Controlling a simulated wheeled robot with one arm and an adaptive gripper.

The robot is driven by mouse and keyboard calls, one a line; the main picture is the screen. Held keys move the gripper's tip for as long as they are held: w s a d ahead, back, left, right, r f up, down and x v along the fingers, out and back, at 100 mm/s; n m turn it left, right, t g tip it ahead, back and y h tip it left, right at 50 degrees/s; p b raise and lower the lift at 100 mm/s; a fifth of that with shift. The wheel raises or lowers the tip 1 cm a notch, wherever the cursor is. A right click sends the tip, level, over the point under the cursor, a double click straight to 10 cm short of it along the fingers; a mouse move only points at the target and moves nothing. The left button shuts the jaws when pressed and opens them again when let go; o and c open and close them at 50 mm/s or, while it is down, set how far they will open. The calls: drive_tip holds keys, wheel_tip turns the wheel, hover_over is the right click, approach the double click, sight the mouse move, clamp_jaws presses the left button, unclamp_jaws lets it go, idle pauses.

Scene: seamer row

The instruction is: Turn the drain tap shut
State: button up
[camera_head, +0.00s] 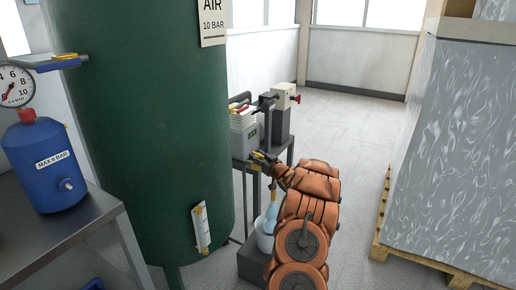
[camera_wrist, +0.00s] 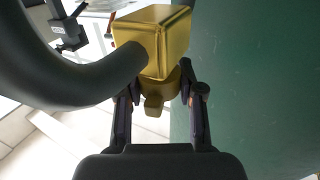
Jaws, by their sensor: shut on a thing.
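The drain tap shows in the wrist view as a brass block (camera_wrist: 155,42) with a narrower brass part below it, beside the green tank. A thick dark curved bar (camera_wrist: 60,75) meets the block's left side. My gripper (camera_wrist: 160,92) has one finger on each side of the brass part and is shut on it. In the head view my gripper (camera_head: 265,164) is at the small yellow tap, right of the green tank (camera_head: 150,120).
A small stand (camera_head: 240,165) with grey devices (camera_head: 283,115) is just behind the tap. A blue vessel (camera_head: 45,165) with a gauge stands on a metal bench at left. A wrapped pallet load (camera_head: 455,150) is at right. Floor between is clear.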

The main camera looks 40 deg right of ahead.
drive_tip(key=shift+r+n+y+p, duration=0.15)
drive_tip(key=shift+n+y+p, duration=0.6)
drive_tip(key=shift+p, duration=0.9)
drive_tip(key=o, duration=1.2)
drive_tip(key=shift+c, duration=0.2)
drive_tip(key=s, duration=1.2)
drive_tip(key=shift+a, duration=0.25)
